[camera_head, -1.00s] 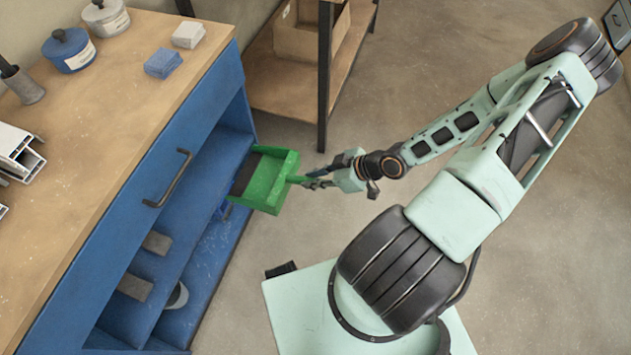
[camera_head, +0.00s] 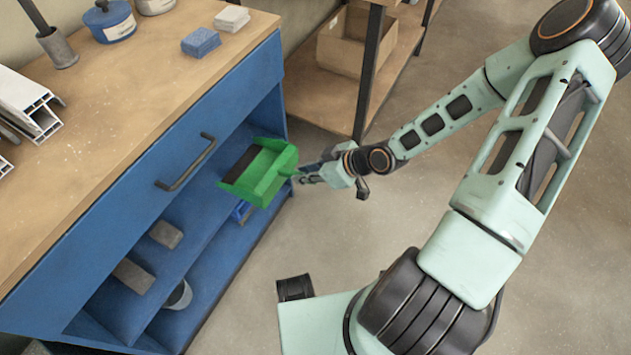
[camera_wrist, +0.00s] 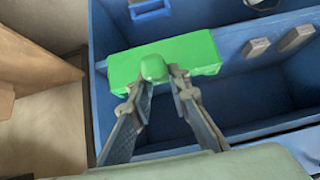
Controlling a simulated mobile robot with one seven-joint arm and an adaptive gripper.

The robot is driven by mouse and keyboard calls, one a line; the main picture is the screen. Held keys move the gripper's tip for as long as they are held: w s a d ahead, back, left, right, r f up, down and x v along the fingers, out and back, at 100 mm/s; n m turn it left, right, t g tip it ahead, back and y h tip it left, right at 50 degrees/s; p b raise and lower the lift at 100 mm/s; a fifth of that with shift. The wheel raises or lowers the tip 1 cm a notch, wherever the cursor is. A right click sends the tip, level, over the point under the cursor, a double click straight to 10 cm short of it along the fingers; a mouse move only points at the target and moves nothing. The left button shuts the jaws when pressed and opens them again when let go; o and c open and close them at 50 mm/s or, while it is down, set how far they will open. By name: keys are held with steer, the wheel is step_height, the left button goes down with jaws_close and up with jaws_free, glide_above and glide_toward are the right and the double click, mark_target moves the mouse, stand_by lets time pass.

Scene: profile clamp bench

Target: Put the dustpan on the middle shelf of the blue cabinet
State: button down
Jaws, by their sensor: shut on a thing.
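The green dustpan (camera_head: 262,170) is at the open front of the blue cabinet (camera_head: 125,215), near its right end in the head view. Its pan reaches in over the middle shelf (camera_head: 190,205), and its handle end sticks out. I cannot tell whether it touches the shelf. My gripper (camera_head: 312,175) is outside the cabinet, shut on the handle. In the wrist view the dustpan (camera_wrist: 205,52) lies across the shelf opening, with my gripper (camera_wrist: 155,85) fingers on either side of its rounded handle end.
Grey blocks (camera_head: 150,255) sit on the middle shelf to the left. A blue item (camera_head: 241,212) and a round container (camera_head: 179,295) are below. A rack post (camera_head: 368,75) stands behind my forearm. Shelf room beside the dustpan is clear.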

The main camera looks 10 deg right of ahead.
mark_target(274, 168)
steer(key=w+a+b, duration=0.1)
steer(key=w+a, duration=0.1)
steer(key=w+a+b, duration=0.2)
steer(key=a, duration=0.1)
steer(key=w+a+f+b, duration=0.1)
steer(key=w+a+b, duration=0.1)
steer(key=shift+a, duration=0.4)
steer(key=b+x, duration=0.3)
steer(key=x, duration=0.1)
steer(key=shift+w+a+f, duration=0.1)
steer(key=shift+w+a, duration=0.1)
steer(key=shift+w+a+f+b, duration=0.35)
steer(key=shift+w+a+b, duration=0.1)
steer(key=shift+b, duration=0.1)
steer(key=c, duration=1.7)
jaws_free()
steer(key=shift+s, duration=0.1)
steer(key=shift+c, duration=0.2)
steer(key=shift+o, duration=0.8)
steer(key=shift+f, duration=0.1)
steer(key=o, duration=1.2)
steer(key=shift+o, duration=0.2)
